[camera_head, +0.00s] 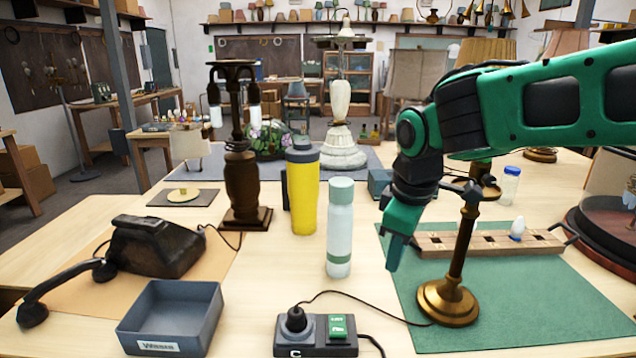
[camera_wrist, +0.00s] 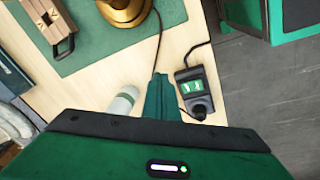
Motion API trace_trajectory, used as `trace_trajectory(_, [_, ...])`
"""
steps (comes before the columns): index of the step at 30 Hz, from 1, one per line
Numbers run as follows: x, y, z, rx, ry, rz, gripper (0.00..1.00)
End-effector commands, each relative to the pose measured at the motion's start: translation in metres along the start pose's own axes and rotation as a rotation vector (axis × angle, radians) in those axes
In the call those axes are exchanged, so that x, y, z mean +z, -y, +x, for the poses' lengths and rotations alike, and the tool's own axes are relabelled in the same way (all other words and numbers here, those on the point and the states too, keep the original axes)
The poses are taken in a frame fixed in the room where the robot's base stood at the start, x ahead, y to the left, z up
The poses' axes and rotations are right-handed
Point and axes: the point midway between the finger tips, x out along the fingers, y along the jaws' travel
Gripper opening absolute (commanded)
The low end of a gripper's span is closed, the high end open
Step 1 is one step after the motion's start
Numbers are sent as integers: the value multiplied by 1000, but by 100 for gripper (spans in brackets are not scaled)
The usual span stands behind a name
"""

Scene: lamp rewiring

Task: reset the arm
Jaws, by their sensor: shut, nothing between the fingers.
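My gripper (camera_head: 393,262) hangs from my green arm above the left edge of the green mat, with its fingers pointing down. It is shut and holds nothing. In the wrist view the closed fingers (camera_wrist: 162,92) point toward the tabletop. A brass lamp stand (camera_head: 450,295) stands on the green mat, just right of my gripper; its round base also shows in the wrist view (camera_wrist: 125,10). A black switch box (camera_head: 316,338) with a green rocker and a plug in it sits at the front edge. It lies beside my fingers in the wrist view (camera_wrist: 193,88).
A pale bottle (camera_head: 340,230) and a yellow bottle (camera_head: 303,195) stand left of my gripper. A wooden bulb rack (camera_head: 480,243) lies on the green mat (camera_head: 560,290). A grey bin (camera_head: 172,308), a black telephone (camera_head: 155,247) and a dark wooden lamp (camera_head: 242,185) are farther left.

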Motion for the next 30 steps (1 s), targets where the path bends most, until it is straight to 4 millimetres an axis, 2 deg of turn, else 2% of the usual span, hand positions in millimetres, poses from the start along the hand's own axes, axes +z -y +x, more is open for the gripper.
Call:
trace_trajectory(1, [22, -9, 4, 17, -13, 117, 0])
trace_trajectory(6, [77, -24, 19, 64, -65, 467, 0])
trace_trajectory(14, [129, -29, 33, 105, -127, 815, 0])
trace_trajectory(20, [160, -27, 41, 127, -169, 1028, 0])
trace_trajectory(25, [212, -20, 39, 112, -66, 1150, 0])
trace_trajectory(30, [267, 0, 34, 78, 44, 1303, 0])
